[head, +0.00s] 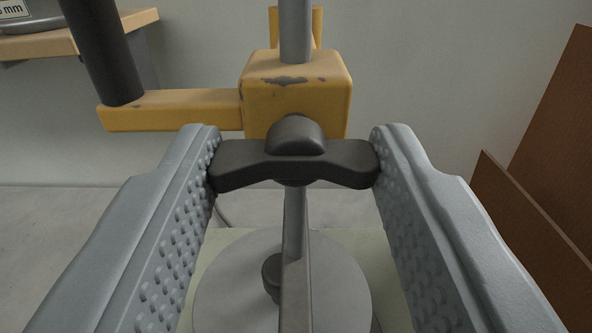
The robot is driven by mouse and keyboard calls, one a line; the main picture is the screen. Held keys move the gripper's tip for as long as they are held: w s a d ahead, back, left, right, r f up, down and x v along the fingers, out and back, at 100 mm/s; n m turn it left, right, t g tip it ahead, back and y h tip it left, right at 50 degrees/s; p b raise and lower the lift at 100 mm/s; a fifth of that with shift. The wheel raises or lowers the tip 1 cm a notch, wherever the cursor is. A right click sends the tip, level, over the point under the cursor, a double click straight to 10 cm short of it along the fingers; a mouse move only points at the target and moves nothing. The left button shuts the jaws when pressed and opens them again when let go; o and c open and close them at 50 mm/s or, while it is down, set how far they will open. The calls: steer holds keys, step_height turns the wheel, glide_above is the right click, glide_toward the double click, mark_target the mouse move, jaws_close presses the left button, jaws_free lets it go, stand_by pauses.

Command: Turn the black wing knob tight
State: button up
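The black wing knob (295,160) is in the middle of the head view, in front of a worn yellow clamp block (300,85). Its two wings lie level, left to right, with a rounded hub between them. My gripper (294,150) has one grey, studded finger at each wing end. The knob fills the gap, and both wing ends appear to touch the finger pads. A grey rod (295,28) rises from the top of the block. The knob hides part of the block's front face.
A yellow side arm (175,109) runs left from the block to a dark post (100,45). A round grey base (240,290) stands below. Brown boards (545,150) lean at the right. A wooden shelf (40,44) is at the upper left.

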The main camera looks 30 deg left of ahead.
steer(key=shift+c, duration=0.6)
steer(key=shift+m, duration=0.4)
steer(key=m, duration=0.3)
steer(key=shift+m, duration=0.3)
steer(key=m, duration=0.4)
steer(key=shift+m, duration=0.3)
steer(key=m, duration=0.4)
steer(key=shift+m, duration=2.5)
steer(key=shift+f, duration=0.1)
